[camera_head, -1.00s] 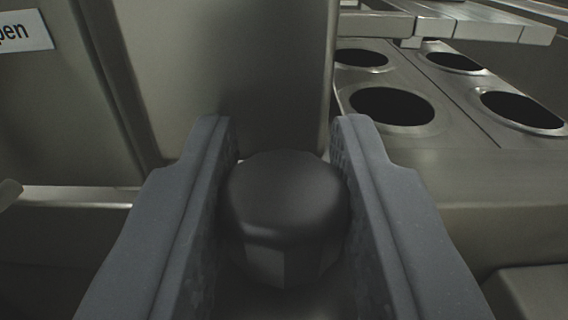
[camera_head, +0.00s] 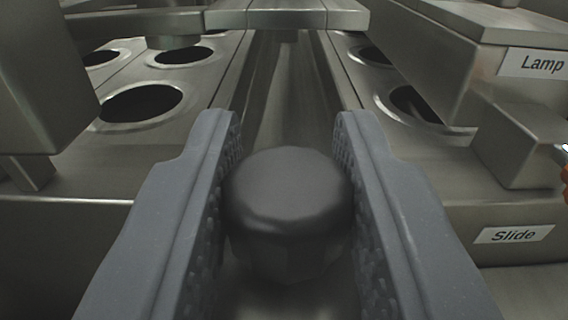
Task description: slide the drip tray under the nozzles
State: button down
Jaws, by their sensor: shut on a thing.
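My gripper (camera_head: 290,135) is at the centre of the head view, its two grey fingers shut on the sides of a dark rounded knob (camera_head: 288,195). The knob stands upright, and a metal surface shows just below it. I cannot make out the drip tray for sure; the part that the knob belongs to is mostly hidden by the fingers and the knob. A metal crossbar (camera_head: 285,14) spans the top of the view. A short stub (camera_head: 175,41) under its left part may be a nozzle.
Metal decks with round holes (camera_head: 140,103) lie left and right of a central channel (camera_head: 290,90). A block (camera_head: 35,80) stands at the left. At the right are a housing labelled "Lamp" (camera_head: 540,64), a smaller block (camera_head: 520,145) and a "Slide" label (camera_head: 513,235).

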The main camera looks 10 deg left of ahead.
jog(key=shift+d, duration=0.25)
jog(key=c, duration=1.2)
grip_release()
jog(key=shift+d+r, duration=0.1)
jog(key=shift+o, duration=0.2)
jog(key=b+v, duration=1)
jog(key=v, duration=0.4)
jog(key=shift+w, duration=0.1)
